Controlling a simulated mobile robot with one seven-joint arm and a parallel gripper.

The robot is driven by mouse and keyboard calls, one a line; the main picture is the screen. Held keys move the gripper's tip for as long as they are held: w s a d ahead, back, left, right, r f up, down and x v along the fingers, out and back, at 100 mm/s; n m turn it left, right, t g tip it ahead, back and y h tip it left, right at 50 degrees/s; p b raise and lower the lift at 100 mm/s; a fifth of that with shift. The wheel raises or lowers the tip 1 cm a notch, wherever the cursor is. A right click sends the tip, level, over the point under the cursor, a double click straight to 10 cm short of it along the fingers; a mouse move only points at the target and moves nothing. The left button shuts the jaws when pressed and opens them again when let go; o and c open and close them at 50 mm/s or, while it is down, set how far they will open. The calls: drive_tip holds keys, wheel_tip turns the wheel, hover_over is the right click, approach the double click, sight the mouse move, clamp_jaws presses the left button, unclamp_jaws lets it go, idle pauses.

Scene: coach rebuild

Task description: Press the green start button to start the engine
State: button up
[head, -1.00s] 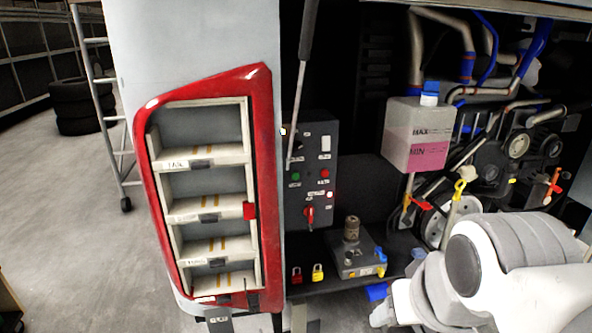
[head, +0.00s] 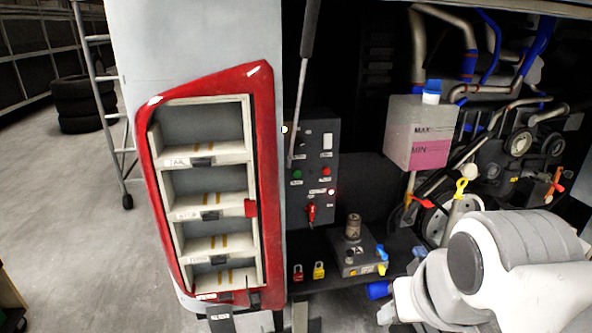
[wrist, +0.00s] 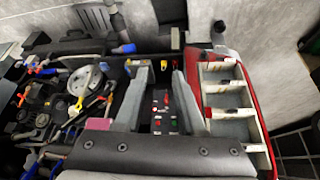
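The green start button (head: 297,175) is on the left of a dark grey control panel (head: 318,150) in the engine bay, beside a red button (head: 326,171). Below them are a small lit red lamp (head: 331,191) and a red switch (head: 311,213). In the wrist view the panel shows between my fingers, with the green button (wrist: 158,123) low near the palm. My gripper (wrist: 160,66) is open and empty, its two fingers apart. It touches nothing that I can see. In the head view my arm fills the lower right, and the fingertips cannot be made out.
A red-framed shelf locker (head: 262,180) stands left of the panel. A thin strut (head: 305,60) hangs in front of the panel's left edge. A coolant tank (head: 420,130) and engine hoses are on the right. Red and yellow padlocks (head: 319,271) and a grey unit (head: 358,258) sit below.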

clamp_jaws()
idle(1.4)
